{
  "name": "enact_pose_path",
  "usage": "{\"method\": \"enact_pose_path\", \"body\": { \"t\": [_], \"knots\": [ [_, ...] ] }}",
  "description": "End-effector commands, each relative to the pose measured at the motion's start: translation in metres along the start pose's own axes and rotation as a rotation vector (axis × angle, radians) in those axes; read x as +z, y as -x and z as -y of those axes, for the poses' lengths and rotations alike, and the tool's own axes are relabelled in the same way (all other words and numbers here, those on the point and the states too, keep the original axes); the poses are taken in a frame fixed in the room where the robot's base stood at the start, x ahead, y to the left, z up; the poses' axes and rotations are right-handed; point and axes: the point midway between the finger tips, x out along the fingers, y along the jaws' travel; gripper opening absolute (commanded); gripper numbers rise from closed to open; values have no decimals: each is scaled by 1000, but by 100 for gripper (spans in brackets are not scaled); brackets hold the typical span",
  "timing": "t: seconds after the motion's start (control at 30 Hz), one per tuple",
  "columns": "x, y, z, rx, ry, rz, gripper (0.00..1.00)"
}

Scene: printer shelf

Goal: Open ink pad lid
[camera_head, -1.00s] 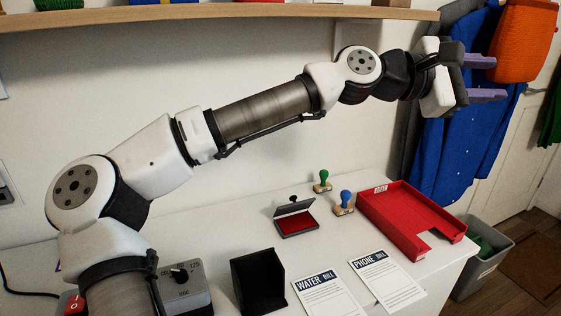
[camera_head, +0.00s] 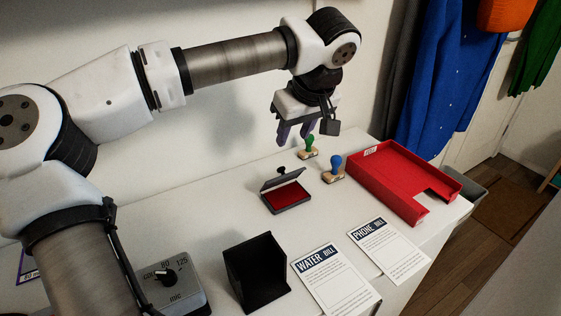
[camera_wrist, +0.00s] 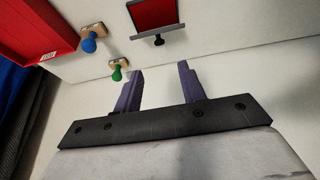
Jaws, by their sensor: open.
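The ink pad (camera_head: 287,197) lies on the white table with its red pad showing. Its dark lid (camera_head: 282,180) stands tilted up at the back edge, with a black knob (camera_head: 281,169) on the lid's far side. In the wrist view the red pad (camera_wrist: 153,13), the lid (camera_wrist: 159,34) and its knob (camera_wrist: 159,41) are at the top. My gripper (camera_head: 294,142) points down above the table's back part, above and behind the ink pad. Its purple fingers (camera_wrist: 160,78) are apart with nothing between them, and touch nothing.
A green stamp (camera_head: 309,146) and a blue stamp (camera_head: 335,166) stand right of the ink pad. A red tray (camera_head: 395,178) is farther right. A black box (camera_head: 255,272), a water bill (camera_head: 335,280) and a phone bill (camera_head: 390,250) lie nearer. Table left of the pad is clear.

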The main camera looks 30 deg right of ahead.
Motion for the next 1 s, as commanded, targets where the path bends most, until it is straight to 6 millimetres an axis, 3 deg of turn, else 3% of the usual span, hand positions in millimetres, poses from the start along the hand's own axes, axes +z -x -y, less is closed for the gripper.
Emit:
{"method": "enact_pose_path", "body": {
  "t": [0.3,0.5,0.7,1.0],
  "knots": [
    [2,-68,0,1,-2,5,40],
    [1,-101,-1,3,-1,4,40],
    [1,-116,-1,3,-1,2,40],
    [1,-118,-1,3,-1,2,40]
  ]
}}
